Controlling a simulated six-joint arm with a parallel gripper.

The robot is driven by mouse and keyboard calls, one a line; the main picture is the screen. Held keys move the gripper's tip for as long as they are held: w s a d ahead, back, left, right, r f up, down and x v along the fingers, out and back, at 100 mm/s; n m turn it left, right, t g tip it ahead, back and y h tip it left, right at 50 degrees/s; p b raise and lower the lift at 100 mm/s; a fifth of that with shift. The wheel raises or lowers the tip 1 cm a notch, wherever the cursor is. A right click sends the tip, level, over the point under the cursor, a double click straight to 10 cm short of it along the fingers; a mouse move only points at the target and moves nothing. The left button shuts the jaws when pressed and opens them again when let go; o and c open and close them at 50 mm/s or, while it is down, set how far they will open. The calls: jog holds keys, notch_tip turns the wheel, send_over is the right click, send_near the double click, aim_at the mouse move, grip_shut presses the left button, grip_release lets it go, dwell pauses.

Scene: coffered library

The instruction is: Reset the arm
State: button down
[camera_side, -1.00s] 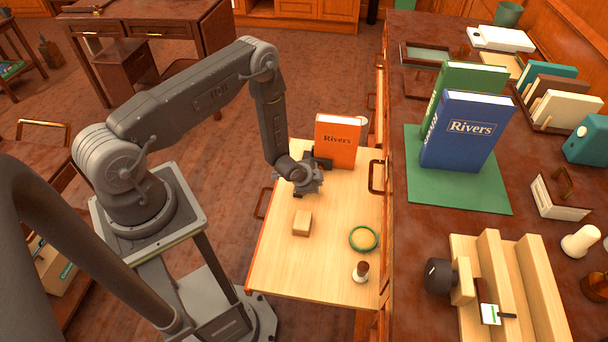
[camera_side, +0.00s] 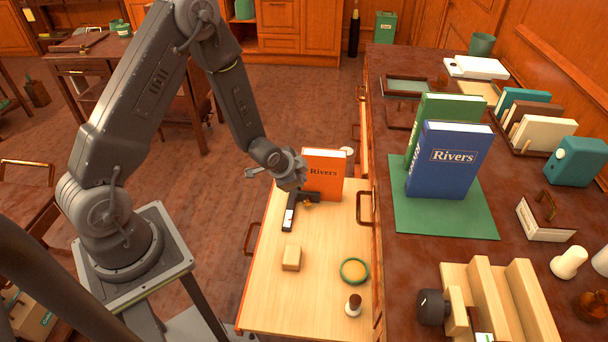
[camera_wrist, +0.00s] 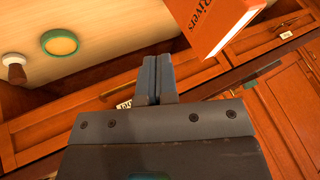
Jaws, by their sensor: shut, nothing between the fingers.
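My gripper (camera_side: 292,180) hangs above the far part of the pulled-out wooden drawer (camera_side: 268,300), at the left of the upright orange book (camera_side: 323,175). Its two fingers are together with nothing between them, as the wrist view also shows (camera_wrist: 157,75). The arm is bent, with its elbow high at the top of the side view. A black angled object with a white label (camera_side: 289,218) lies in the drawer just below my gripper. A tan block (camera_side: 291,258), a green-rimmed yellow disc (camera_side: 354,271) and a dark-topped stamp-like piece (camera_side: 353,305) lie nearer.
At the right, a desk top holds a blue Rivers book (camera_side: 447,165) and a green book (camera_side: 450,105) on a green mat (camera_side: 440,222). A stepped wooden rack (camera_side: 490,290) stands nearer. Open floor (camera_side: 225,190) lies left of the drawer.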

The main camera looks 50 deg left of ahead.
jog(key=s+d+r+n, duration=0.2)
jog(key=s+r, duration=0.1)
jog(key=r, duration=0.8)
jog(key=s+d+r+n, duration=0.1)
jog(key=s+d+r, duration=0.2)
jog(key=r, duration=0.7)
jog(key=s+d+r+n, duration=0.1)
jog(key=s+d+r, duration=0.1)
jog(key=s+r, duration=0.3)
jog(key=s+d+r+n+g+h, duration=0.1)
jog(key=s+r, duration=0.3)
jog(key=s, duration=0.7)
jog(key=shift+d+r+n, duration=0.4)
jog(key=shift+d+n, duration=0.1)
jog(key=shift+n, duration=0.2)
